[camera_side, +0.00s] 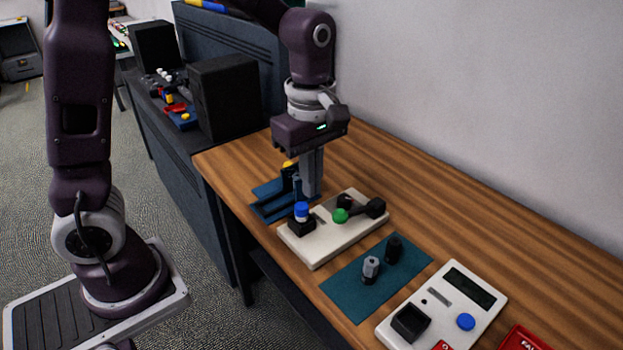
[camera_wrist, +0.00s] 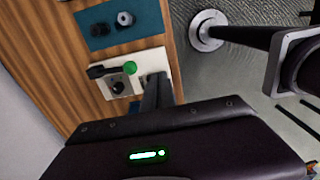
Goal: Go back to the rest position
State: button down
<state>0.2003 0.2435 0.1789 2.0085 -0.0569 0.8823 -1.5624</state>
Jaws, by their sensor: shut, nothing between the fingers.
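My gripper (camera_side: 311,190) is shut and empty. It points down just behind the cream fixture board (camera_side: 318,256) on the wooden table, and in the side view its fingers overlap the board's far left edge. In the wrist view the gripper fingers (camera_wrist: 155,95) reach beside the same board (camera_wrist: 108,92). The board carries a blue-capped black block (camera_side: 301,212), a green button (camera_side: 340,215) and a black lever-like part (camera_side: 374,208). I cannot tell whether the fingertips touch anything.
A teal mat (camera_side: 345,290) holds a grey connector (camera_side: 371,268) and a black connector (camera_side: 394,247). A white tester box (camera_side: 480,285) and a red tray (camera_side: 522,338) lie at the front right. Another teal mat (camera_side: 268,190) lies behind the board. The table's back right (camera_side: 450,190) is clear.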

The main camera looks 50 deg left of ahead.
jog(key=s+a+r+m+t, duration=0.1)
jog(key=s+r+m, duration=0.3)
jog(key=s+m, duration=0.4)
jog(key=s+r+m+t, duration=0.4)
jog(key=s+m, duration=0.5)
jog(key=m, duration=0.1)
jog(key=shift+a+r, duration=0.3)
jog(key=shift+a, duration=0.05)
